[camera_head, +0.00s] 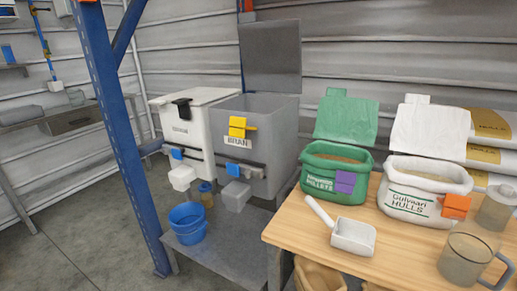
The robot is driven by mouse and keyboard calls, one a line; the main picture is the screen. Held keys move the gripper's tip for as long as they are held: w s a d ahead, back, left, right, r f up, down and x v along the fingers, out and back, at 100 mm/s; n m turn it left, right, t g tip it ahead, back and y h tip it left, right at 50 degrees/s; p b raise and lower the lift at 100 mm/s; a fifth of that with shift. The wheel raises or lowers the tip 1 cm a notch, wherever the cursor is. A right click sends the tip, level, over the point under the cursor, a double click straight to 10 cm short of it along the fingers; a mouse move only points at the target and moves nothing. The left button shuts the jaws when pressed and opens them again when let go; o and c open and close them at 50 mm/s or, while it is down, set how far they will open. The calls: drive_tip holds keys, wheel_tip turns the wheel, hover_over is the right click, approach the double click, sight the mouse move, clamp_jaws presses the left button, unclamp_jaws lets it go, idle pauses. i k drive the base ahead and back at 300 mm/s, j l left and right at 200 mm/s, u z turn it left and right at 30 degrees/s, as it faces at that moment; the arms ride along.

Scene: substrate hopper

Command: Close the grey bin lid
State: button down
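The grey bin (268,121) stands on a low metal stand, marked "BRAN", with a yellow clip on its front. Its grey lid (271,57) stands upright at the back edge, so the bin is open. A white bin (184,124) stands to its left with its lid down and a black handle on top. My gripper is not in this view.
A blue post (108,110) rises in front at left. A blue bucket (187,223) sits on the low stand (225,240). The wooden table (400,258) at right holds a green sack (338,165), a white sack (425,190), a scoop (352,236) and a jug (466,260).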

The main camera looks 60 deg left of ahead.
sight(270, 51)
drive_tip(key=k+j, duration=0.15)
drive_tip(key=j, duration=0.55)
drive_tip(key=k+j+u, duration=0.15)
drive_tip(key=j, duration=1.3)
drive_tip(key=k+u, duration=0.05)
